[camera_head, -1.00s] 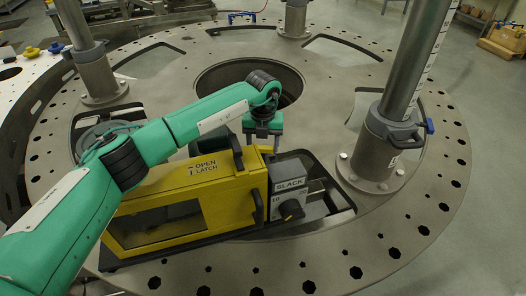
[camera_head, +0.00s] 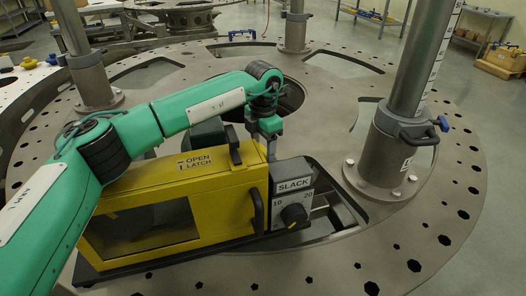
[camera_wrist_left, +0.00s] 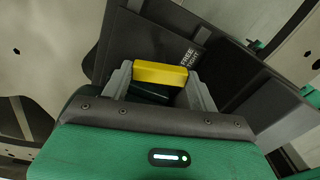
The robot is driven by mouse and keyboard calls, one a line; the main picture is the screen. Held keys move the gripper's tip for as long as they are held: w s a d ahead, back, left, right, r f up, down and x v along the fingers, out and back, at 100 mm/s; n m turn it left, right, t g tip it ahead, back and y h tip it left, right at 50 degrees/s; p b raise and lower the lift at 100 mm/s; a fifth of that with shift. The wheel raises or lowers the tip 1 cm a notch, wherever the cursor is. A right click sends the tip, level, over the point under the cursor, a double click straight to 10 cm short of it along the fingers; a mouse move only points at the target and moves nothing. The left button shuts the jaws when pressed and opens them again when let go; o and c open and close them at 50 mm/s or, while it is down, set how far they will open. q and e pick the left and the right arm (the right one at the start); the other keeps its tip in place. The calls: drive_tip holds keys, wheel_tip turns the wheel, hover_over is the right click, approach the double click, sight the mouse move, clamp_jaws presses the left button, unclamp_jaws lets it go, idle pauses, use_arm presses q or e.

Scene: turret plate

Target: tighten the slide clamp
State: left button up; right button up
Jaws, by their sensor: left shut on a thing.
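My left gripper (camera_head: 268,148) points down just behind the right end of the yellow box (camera_head: 165,180), by the grey dial unit marked SLACK (camera_head: 291,184). In the left wrist view, its grey fingers (camera_wrist_left: 160,85) are shut on a yellow handle (camera_wrist_left: 160,74). Lettering reading FREE and TIGHT (camera_wrist_left: 190,55) stands on the dark surface beside this handle, so it appears to be the slide clamp's lever. The head view hides the handle behind the box and gripper. My right gripper is not in view.
The yellow box has an upright black handle (camera_head: 233,146) and an OPEN LATCH label. A dial knob (camera_head: 294,216) faces front. A thick post (camera_head: 398,140) with a blue-tipped lever (camera_head: 441,124) stands at right. The plate (camera_head: 350,245) is bare at front right.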

use_arm(q)
drive_tip(key=shift+m+b, duration=0.55)
drive_tip(key=shift+m, duration=0.65)
drive_tip(key=shift+r+m, duration=0.1)
drive_tip(key=shift+m, duration=0.3)
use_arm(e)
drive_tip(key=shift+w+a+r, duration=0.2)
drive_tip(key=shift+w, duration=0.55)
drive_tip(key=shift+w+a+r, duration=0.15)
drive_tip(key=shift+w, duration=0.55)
use_arm(q)
drive_tip(key=o, duration=1)
drive_tip(key=shift+w+r, duration=0.1)
drive_tip(key=shift+r, duration=0.3)
wheel_tip(320, 180, up, 13)
drive_tip(key=shift+f+b, duration=0.1)
drive_tip(key=shift+b, duration=0.75)
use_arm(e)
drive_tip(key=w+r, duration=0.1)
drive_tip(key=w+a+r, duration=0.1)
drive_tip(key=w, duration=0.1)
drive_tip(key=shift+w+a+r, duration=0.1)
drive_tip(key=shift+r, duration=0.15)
